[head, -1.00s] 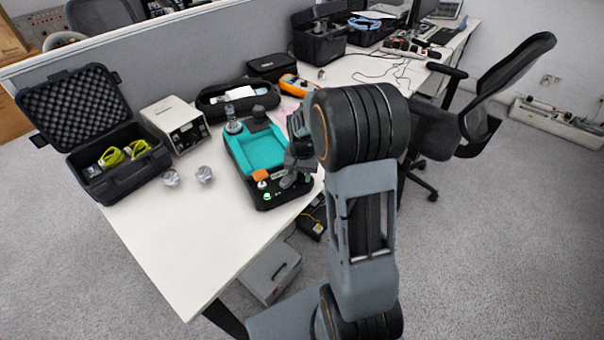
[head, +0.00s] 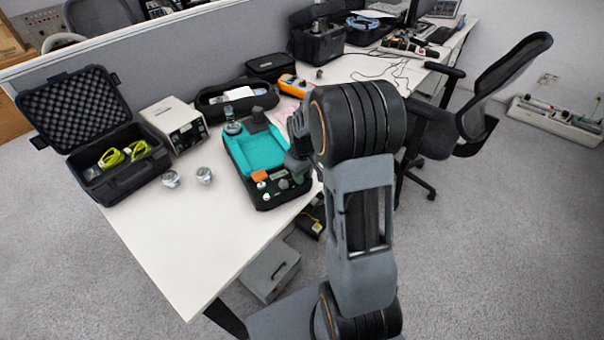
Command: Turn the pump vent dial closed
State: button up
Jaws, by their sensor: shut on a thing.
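The pump unit (head: 232,163) is a black case with a teal recessed top. It lies on the white table in the head view, left of my arm. Its near end carries an orange block (head: 259,175), small pale green-white knobs (head: 263,186) and a dark grey round part (head: 283,184). My gripper (head: 298,173) points down at the near right corner of the unit, beside the grey part. It is shut on what appears to be the vent dial. The contact is small and partly hidden by the gripper, so the dial's angle cannot be read.
Left of the unit are two shiny metal pieces (head: 204,175), a white instrument box (head: 174,126) and an open black case (head: 105,165) with yellow cable. A black pouch (head: 235,98) and an orange meter (head: 291,84) lie behind. The table's front left is clear. An office chair stands right.

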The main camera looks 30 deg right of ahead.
jog(key=n, duration=0.6)
jog(key=shift+d, duration=0.1)
jog(key=shift+n, duration=0.3)
dwell(0.4)
jog(key=o, duration=0.9)
notch_tip(320, 180, up, 14)
jog(key=shift+f+p, duration=0.1)
jog(key=shift+p, duration=0.6)
